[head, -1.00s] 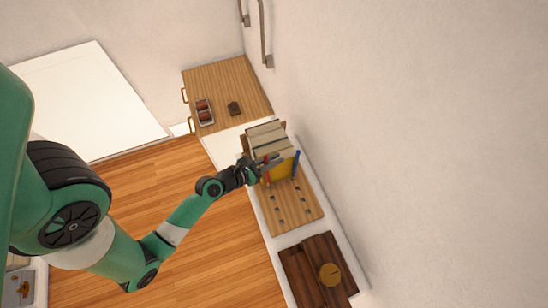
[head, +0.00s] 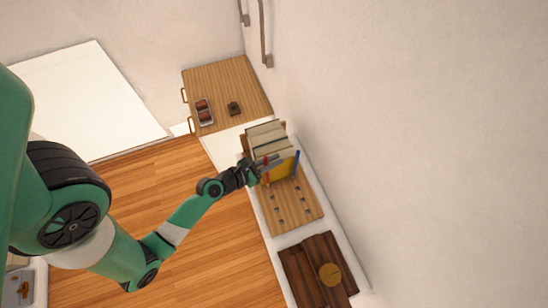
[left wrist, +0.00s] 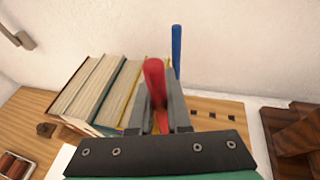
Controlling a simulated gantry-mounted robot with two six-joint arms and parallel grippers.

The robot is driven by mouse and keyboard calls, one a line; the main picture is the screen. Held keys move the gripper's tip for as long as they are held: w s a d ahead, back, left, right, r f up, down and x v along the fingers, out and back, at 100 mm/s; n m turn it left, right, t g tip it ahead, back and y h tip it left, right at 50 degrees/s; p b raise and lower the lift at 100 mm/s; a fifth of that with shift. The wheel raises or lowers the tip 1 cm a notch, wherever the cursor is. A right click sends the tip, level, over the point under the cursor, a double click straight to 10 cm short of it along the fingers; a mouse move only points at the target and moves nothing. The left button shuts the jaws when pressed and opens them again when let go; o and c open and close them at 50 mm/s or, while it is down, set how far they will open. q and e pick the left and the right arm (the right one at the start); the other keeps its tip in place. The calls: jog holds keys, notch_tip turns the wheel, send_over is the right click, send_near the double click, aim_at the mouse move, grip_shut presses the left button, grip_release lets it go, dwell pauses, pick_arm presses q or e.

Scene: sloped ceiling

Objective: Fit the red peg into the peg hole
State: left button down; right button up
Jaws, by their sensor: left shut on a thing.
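My left gripper (head: 266,163) is shut on the red peg (left wrist: 155,78) beside the row of books. In the left wrist view the peg stands up between the two fingers (left wrist: 160,105), its top leaning slightly left. The pegboard (head: 291,212) is a light wooden board with several dark holes; part of it shows in the left wrist view (left wrist: 205,118). A blue peg (head: 296,165) stands upright at the board's wall side, also seen in the left wrist view (left wrist: 176,48). The peg's lower end and the hole beneath it are hidden. My right gripper is not in view.
Books (head: 268,137) stand close by the gripper, a yellow one nearest. A dark wooden board (head: 305,275) with a round yellowish piece (head: 330,274) lies at the lower end of the white shelf. The wall (head: 420,150) rises close on the right. A wooden cabinet (head: 230,80) stands beyond.

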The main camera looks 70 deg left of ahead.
pick_arm(q)
jog(key=shift+f+b, duration=0.55)
jog(key=shift+f, duration=0.25)
jog(key=shift+r, duration=0.1)
jog(key=shift+r+p, duration=0.85)
jog(key=shift+p, duration=0.75)
dwell(0.6)
